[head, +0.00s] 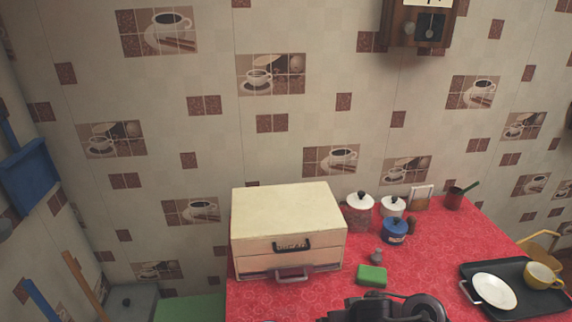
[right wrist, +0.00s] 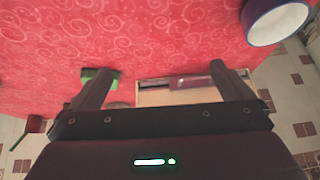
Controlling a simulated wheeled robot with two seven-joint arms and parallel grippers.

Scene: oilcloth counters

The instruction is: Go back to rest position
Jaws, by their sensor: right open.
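My right gripper (right wrist: 160,72) shows in the right wrist view with its two dark fingers spread apart and nothing between them. It is over the red patterned oilcloth (right wrist: 150,40). In the head view a black part of my arm (head: 400,308) shows at the bottom edge, in front of the cream bread box (head: 288,216) and the green sponge (head: 371,275); its fingers cannot be made out there. My left gripper is in neither view.
White-lidded canisters (head: 359,212), a blue pot (head: 395,231) and a small pan (head: 456,199) stand along the wall. A black tray (head: 508,306) holds a white plate (head: 494,290) and a yellow cup (head: 541,275) at right. A blue-rimmed vessel (right wrist: 277,22) shows in the wrist view.

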